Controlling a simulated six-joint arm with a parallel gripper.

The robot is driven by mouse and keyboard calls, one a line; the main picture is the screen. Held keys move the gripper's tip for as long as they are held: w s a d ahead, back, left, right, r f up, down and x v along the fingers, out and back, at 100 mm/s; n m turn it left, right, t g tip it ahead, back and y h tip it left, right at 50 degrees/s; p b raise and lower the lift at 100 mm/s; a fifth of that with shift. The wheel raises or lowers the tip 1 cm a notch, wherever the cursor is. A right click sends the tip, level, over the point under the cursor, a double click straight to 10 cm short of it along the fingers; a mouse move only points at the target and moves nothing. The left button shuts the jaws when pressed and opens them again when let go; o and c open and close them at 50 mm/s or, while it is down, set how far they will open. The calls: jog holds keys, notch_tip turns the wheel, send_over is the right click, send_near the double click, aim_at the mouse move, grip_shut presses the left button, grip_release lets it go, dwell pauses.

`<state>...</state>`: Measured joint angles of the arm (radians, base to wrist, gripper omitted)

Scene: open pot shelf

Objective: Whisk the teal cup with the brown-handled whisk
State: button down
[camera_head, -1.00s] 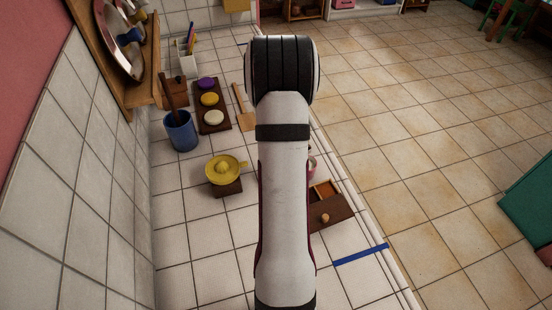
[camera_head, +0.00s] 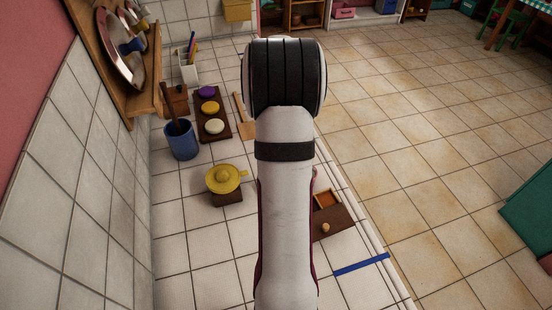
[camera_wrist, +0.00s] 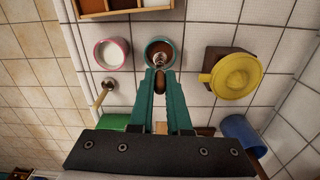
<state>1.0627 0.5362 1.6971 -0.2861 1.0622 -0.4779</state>
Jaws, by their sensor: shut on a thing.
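My gripper (camera_wrist: 160,73) is shut on the brown-handled whisk (camera_wrist: 160,83) in the wrist view. The brown handle end sits between the teal fingers, and the wire head points into the mouth of the teal cup (camera_wrist: 147,47). The cup holds something brown. The wires overlap the cup's opening; how deep they reach I cannot tell. In the head view my own arm hides the gripper, whisk and teal cup.
A pink cup (camera_wrist: 98,53) with white contents stands beside the teal cup. A gold-headed tool (camera_wrist: 102,95) lies near it. A yellow juicer (camera_head: 224,179) sits on a brown block. A blue pot (camera_head: 181,143) and an open-drawer box (camera_head: 336,222) stand nearby.

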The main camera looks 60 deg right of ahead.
dwell(0.5)
jog(key=shift+r, duration=1.75)
jog(key=w+a+r, duration=0.3)
jog(key=a+r, duration=0.1)
jog(key=r, duration=0.2)
jog(key=w+a+r+n, duration=0.1)
jog(key=w+a+r, duration=0.2)
jog(key=r, duration=0.4)
jog(key=w+a+r+n, duration=0.1)
jog(key=w+a+r, duration=0.1)
jog(key=a+r, duration=0.3)
notch_tip(320, 180, up, 2)
jog(key=shift+w+r, duration=0.25)
jog(key=shift+w, duration=0.15)
